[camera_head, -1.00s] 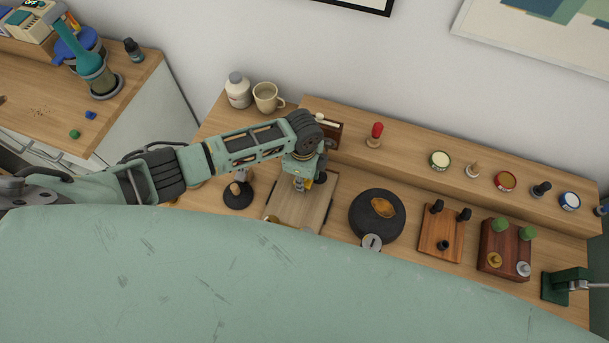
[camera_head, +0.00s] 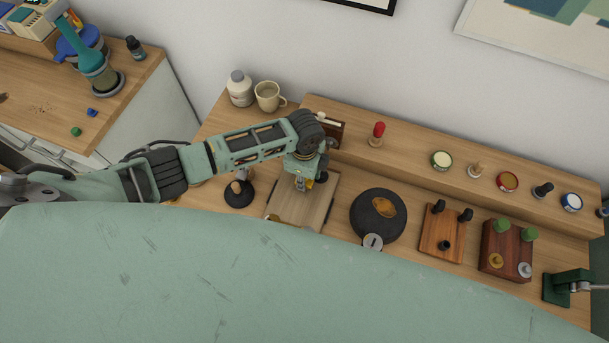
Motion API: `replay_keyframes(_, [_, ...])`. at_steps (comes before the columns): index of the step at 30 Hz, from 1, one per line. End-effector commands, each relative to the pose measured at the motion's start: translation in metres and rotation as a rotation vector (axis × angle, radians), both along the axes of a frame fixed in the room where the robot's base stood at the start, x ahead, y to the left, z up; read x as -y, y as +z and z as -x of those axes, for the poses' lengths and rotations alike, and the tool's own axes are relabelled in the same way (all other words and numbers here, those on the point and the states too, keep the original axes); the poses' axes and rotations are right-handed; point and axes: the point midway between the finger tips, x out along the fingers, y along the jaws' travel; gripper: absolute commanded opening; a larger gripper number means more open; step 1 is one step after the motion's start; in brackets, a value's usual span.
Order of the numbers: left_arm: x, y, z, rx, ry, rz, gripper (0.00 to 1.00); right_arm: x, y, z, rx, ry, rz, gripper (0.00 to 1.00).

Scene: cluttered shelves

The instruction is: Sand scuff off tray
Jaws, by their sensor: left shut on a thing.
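The tray (camera_head: 318,205) is a pale wooden board with dark side edges, lying on the wooden worktop. Its near end is hidden behind my green body in the foreground. My left gripper (camera_head: 303,183) points down over the far part of the tray. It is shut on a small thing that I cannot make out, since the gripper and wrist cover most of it. I cannot tell whether that thing touches the tray surface. No scuff can be made out at this size. My right gripper is not in view.
A dark round pad (camera_head: 377,216) lies right of the tray, and a black-based stand (camera_head: 239,193) is left of it. Wooden blocks with knobs (camera_head: 440,233) stand farther right. A raised shelf (camera_head: 410,152) behind holds small tins and stamps. A mug (camera_head: 269,97) stands at the back left.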

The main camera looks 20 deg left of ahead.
Motion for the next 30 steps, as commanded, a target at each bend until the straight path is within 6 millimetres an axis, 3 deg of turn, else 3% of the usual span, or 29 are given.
replay_keyframes(16, [0.000, -0.007, 0.001, -0.001, 0.000, 0.000, 0.00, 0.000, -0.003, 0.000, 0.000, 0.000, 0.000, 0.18])
replay_keyframes(30, [-0.001, -0.005, 0.024, -0.002, 0.000, 0.000, 0.00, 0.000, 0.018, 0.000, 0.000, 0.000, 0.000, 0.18])
